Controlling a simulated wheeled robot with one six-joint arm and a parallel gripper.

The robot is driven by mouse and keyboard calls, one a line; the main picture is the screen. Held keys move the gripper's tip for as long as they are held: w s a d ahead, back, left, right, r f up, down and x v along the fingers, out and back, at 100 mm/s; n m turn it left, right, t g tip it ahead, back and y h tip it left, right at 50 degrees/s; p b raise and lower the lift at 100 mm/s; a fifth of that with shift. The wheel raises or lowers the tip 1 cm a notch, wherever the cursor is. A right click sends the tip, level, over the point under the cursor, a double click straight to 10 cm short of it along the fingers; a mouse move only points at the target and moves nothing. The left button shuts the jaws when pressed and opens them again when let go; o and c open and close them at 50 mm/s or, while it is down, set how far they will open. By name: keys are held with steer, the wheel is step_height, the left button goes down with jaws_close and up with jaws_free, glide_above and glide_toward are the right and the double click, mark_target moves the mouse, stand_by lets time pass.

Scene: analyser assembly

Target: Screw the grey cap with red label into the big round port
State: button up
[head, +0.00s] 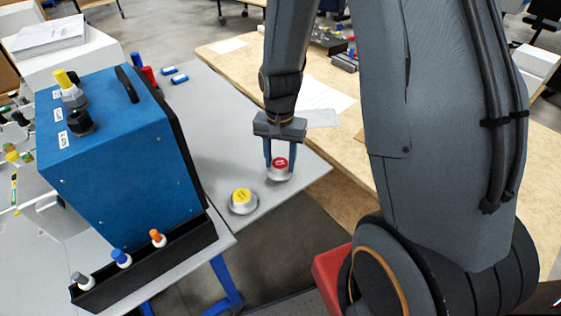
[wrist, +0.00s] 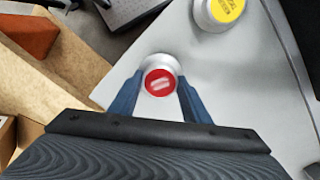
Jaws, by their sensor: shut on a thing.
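The grey cap with the red label (head: 279,172) is at the right end of the grey table, between the fingers of my gripper (head: 280,165). In the wrist view the cap (wrist: 160,77) sits between the two blue fingertips (wrist: 160,85), label facing the camera. My gripper is shut on it. I cannot tell whether the cap touches the table. The blue analyser box (head: 120,160) stands to the left, with a yellow-topped and a black fitting on top. I cannot make out the big round port in either view.
A similar cap with a yellow label (head: 242,201) stands on the grey table (head: 215,130), and shows in the wrist view (wrist: 222,12). A black rack (head: 150,258) with several small capped bottles lies along the box's front. Blue-and-white pieces (head: 173,75) lie behind. A wooden table (head: 345,140) stands at right.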

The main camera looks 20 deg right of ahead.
mark_target(280, 163)
steer(key=shift+r+p, duration=1.85)
steer(key=shift+r, duration=0.55)
